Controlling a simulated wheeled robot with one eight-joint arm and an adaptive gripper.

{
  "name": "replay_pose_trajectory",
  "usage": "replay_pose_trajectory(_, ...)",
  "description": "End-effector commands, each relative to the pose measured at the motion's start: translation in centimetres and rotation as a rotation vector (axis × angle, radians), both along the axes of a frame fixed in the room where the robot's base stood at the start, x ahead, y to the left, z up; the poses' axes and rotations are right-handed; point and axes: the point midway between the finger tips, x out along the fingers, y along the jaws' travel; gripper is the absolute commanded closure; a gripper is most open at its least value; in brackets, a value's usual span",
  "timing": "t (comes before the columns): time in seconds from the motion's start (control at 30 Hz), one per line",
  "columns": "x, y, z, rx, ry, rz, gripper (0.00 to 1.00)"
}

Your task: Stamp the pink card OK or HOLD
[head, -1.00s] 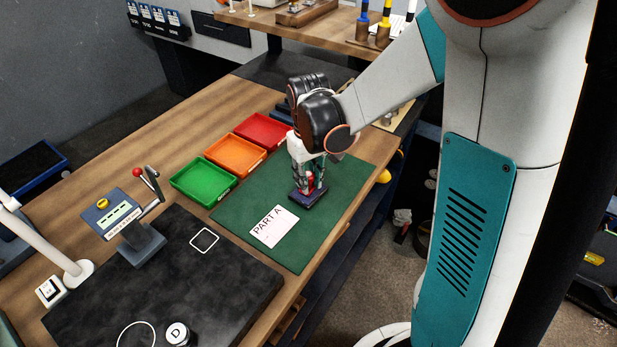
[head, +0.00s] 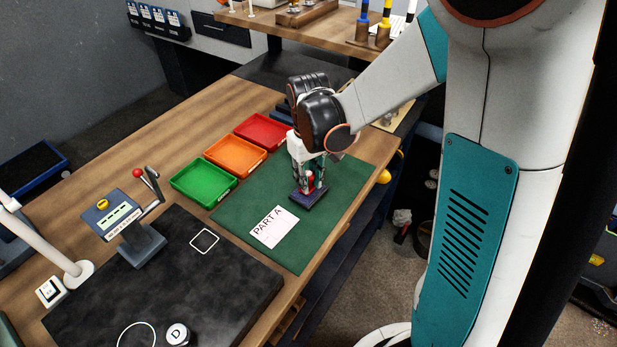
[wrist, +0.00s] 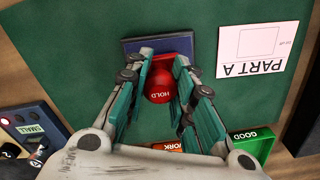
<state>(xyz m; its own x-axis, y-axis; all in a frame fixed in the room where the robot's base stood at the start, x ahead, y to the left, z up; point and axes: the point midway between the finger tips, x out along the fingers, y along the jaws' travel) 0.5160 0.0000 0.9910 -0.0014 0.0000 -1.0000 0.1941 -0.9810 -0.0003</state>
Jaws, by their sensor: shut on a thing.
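The pink card (head: 274,227), marked PART A, lies flat on the green mat (head: 330,215). It also shows in the wrist view (wrist: 258,45), with an empty outlined box on it. My gripper (head: 309,182) points down beyond the card in the head view. It is shut on the red stamp (wrist: 159,86), whose round knob reads HOLD. The stamp is upright over a dark blue pad (head: 309,200), partly hidden by the fingers. I cannot tell whether its face touches the pad. No OK stamp can be made out.
Green (head: 203,182), orange (head: 236,156) and red (head: 263,131) trays stand left of the mat. A lever device (head: 139,240) stands by a black plate (head: 180,270) in the left foreground.

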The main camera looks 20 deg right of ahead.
Motion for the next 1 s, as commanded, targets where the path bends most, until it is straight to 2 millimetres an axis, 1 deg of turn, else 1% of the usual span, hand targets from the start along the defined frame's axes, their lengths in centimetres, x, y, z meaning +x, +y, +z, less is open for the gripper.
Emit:
replay_pose_trajectory(0.1, 0.0, 0.0, 1.1, 0.000, 0.000, 0.000, 0.93)
replay_pose_trajectory(0.8, 0.0, 0.0, 6.2, 0.000, 0.000, 0.000, 0.93)
replay_pose_trajectory(0.9, 0.0, 0.0, 6.6, 0.000, 0.000, 0.000, 0.93)
replay_pose_trajectory(1.0, 0.0, 0.0, 6.6, 0.000, 0.000, 0.000, 0.93)
